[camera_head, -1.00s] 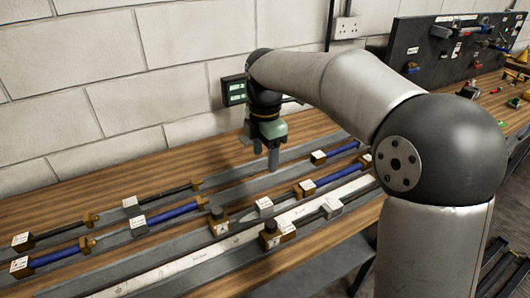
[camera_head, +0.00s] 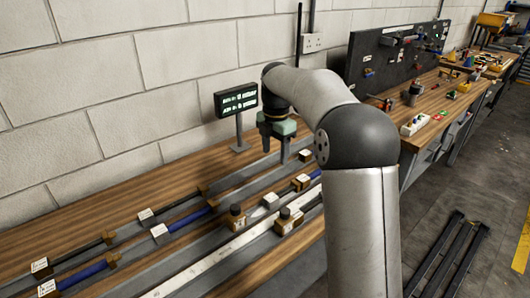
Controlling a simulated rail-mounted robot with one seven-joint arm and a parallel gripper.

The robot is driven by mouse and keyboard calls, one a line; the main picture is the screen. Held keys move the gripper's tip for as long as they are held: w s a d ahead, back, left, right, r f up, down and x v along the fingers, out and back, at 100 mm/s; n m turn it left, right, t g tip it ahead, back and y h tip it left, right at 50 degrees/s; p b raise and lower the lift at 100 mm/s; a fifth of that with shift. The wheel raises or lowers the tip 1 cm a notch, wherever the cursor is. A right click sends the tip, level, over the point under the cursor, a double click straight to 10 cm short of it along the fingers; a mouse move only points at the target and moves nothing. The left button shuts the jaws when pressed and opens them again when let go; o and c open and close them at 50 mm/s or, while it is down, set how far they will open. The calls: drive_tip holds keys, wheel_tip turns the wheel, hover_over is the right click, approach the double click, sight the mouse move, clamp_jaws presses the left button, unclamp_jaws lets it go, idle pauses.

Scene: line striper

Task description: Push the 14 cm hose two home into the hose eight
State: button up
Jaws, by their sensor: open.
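Blue hose pieces (camera_head: 191,218) and dark hose pieces (camera_head: 184,201) lie along grey rails on the bench, with brass-coloured ends and white-labelled blocks (camera_head: 160,233). Their labels are too small to read, so I cannot tell which is hose two or hose eight. My gripper (camera_head: 276,149) points down over the far rails, to the right of most of the hoses. Its fingers are apart, with nothing seen between them. My arm hides the right end of the rails.
A small display (camera_head: 236,100) stands on a post behind the rails, close to my gripper. Brass blocks with dark knobs (camera_head: 236,217) stand beside a long white strip (camera_head: 217,258). A dark tool board (camera_head: 395,58) is at the back right. Bare wood (camera_head: 95,212) lies along the wall.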

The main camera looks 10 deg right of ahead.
sight(274, 196)
wheel_tip(274, 196, down, 17)
drive_tip(key=shift+f+p, duration=0.2)
drive_tip(key=shift+p, duration=0.75)
